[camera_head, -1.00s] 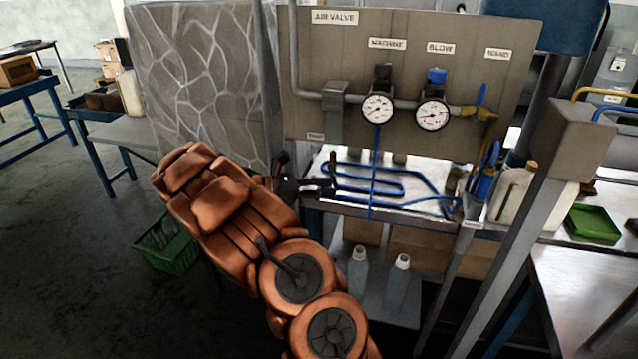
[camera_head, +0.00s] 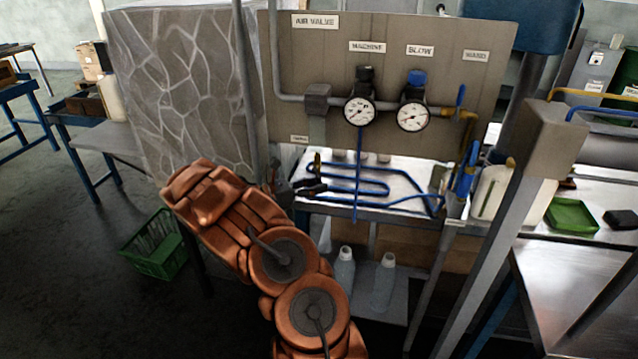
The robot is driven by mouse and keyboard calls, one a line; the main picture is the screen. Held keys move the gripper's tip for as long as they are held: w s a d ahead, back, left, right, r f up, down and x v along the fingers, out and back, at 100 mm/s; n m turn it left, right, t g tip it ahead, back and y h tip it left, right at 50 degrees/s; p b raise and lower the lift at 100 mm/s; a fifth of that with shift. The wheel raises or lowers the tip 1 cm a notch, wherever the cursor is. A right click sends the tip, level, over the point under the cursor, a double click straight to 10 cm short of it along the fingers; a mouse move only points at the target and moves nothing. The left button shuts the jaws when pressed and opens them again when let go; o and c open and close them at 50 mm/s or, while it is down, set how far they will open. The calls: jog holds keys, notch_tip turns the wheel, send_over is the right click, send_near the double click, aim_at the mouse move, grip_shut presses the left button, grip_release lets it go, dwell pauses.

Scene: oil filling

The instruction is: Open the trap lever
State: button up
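A small label (camera_head: 299,139), too blurred to read surely, is at the lower left of the grey panel (camera_head: 450,85). A vertical pipe (camera_head: 317,128) comes down beside it. A small brass-coloured piece (camera_head: 317,163) sits at the bottom of this pipe, and I cannot tell for sure whether it is the trap lever. My gripper (camera_head: 316,187) is small and dark in this view. It is just below the brass piece, over the left end of the bench, apparently apart from it. I cannot make out the finger gap.
Two gauges (camera_head: 360,111) (camera_head: 413,116) and a yellow pipe with a blue handle (camera_head: 461,95) are on the panel. Blue hoses (camera_head: 375,194) lie on the bench. A grey post (camera_head: 500,215) stands at right. A green crate (camera_head: 150,245) is on the floor at left.

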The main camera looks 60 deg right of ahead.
jog(key=shift+s+d, duration=0.35)
jog(key=shift+d, duration=0.05)
grip_shut()
